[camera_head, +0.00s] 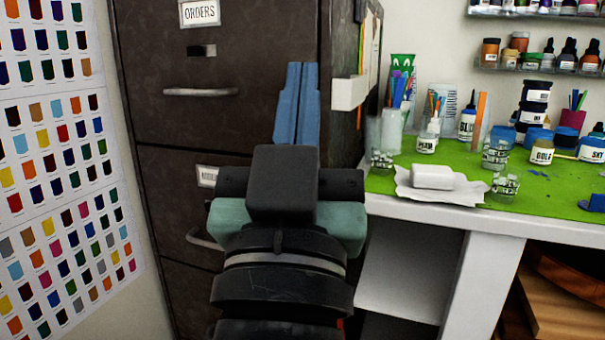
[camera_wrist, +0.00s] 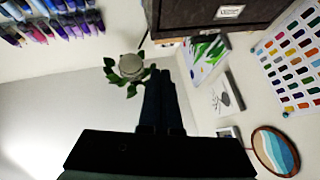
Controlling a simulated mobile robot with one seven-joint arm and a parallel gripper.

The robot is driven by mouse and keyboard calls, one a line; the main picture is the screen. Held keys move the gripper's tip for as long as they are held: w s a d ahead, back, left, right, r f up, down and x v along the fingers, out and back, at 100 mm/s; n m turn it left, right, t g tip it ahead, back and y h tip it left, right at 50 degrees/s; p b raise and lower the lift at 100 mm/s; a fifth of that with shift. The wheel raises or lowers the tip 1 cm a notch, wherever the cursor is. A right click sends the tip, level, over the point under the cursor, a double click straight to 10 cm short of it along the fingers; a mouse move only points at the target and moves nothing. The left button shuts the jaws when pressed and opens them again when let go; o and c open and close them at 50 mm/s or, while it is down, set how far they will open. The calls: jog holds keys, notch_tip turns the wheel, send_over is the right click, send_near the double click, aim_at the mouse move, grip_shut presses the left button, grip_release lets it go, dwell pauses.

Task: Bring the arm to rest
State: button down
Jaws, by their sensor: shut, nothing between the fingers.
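My gripper (camera_head: 297,80) is raised in front of the dark filing cabinet (camera_head: 225,125) in the head view. Its two blue fingers point up and lie side by side, shut with nothing between them. In the wrist view the gripper (camera_wrist: 162,75) shows as a dark shape against the wall, also with its fingers together. My wrist and arm hide part of the cabinet's lower drawers. The gripper is to the left of the green-topped worktable and apart from the things on it.
The worktable (camera_head: 480,219) at right holds cups, bottles, jars and a white block (camera_head: 432,177) on crumpled paper. A colour chart (camera_head: 60,150) hangs at left. Shelves of small bottles (camera_head: 540,68) hang at upper right. In the wrist view, a plant (camera_wrist: 130,70) appears near the fingers.

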jog(key=s+r+t+y+p, duration=0.2)
jog(key=s+r+p, duration=0.3)
jog(key=r, duration=0.6)
notch_tip(320, 180, up, 34)
jog(key=p, duration=3.3)
jog(key=shift+s+f+n+p, duration=0.2)
jog(key=shift+n+p, duration=0.1)
jog(key=shift+n, duration=0.1)
